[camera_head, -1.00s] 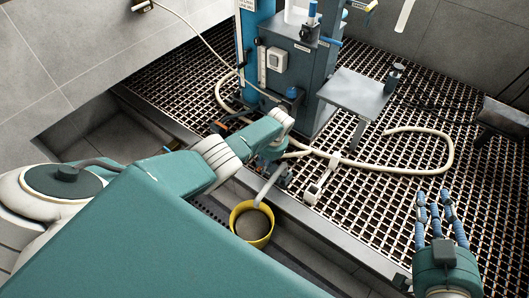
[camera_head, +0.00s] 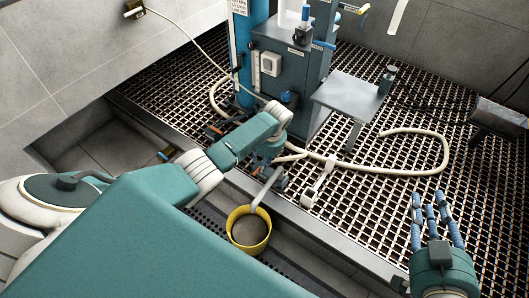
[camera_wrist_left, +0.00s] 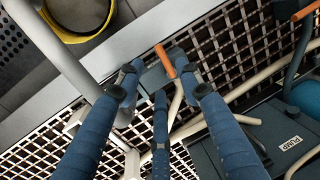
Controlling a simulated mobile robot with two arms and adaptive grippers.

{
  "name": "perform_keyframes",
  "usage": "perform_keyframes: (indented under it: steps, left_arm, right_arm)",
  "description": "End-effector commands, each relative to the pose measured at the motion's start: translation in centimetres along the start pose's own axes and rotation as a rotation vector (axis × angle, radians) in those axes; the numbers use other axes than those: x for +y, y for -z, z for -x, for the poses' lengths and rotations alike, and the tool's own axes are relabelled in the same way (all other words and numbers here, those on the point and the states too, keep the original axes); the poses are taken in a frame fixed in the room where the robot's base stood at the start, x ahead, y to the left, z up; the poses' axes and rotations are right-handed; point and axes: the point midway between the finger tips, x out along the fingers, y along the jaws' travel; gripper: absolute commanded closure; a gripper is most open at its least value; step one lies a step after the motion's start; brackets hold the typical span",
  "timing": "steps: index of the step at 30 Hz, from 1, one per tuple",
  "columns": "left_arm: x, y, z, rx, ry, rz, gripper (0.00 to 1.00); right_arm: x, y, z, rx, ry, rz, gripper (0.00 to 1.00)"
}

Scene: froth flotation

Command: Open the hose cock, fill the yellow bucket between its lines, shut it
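The yellow bucket (camera_head: 238,243) stands upright in the trough beside the grating, under the end of a grey bent pipe (camera_head: 267,187). Its inside looks grey-brown; its lines and level cannot be made out. Its rim (camera_wrist_left: 92,35) shows at the top left of the left wrist view. An orange-handled lever on a grey block, apparently the cock (camera_wrist_left: 165,62), lies just beyond my left fingertips. My left gripper (camera_wrist_left: 158,92) is open, its fingers spread, with nothing seen between them. My right gripper (camera_head: 432,200) is open and empty over the grating.
A cream hose (camera_head: 415,172) loops across the metal grating (camera_head: 385,205). A grey pump cabinet (camera_head: 285,65) and a small grey table (camera_head: 350,95) stand behind. Another orange handle (camera_wrist_left: 305,10) is at the wrist view's top right. The grating at right is mostly clear.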

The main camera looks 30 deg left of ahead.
Motion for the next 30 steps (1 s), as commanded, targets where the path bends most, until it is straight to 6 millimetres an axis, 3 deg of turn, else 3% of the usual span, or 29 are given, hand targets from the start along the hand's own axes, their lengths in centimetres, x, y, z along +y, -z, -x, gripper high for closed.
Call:
perform_keyframes:
  steps: [6,12,30]
  left_arm:
    - [-0.1,-0.1,4.3,0.001,0.0,0.001,0.64]
    - [0.0,-0.2,6.4,-0.004,0.001,0.001,0.64]
    - [0.0,-0.2,6.8,-0.004,0.001,0.001,0.64]
  right_arm:
    - [0.0,0.0,0.0,-0.001,0.0,0.0,0.72]
    - [0.0,0.0,0.0,-0.001,0.0,0.0,0.72]
    - [0.0,0.2,0.1,-0.001,-0.001,-0.001,0.72]
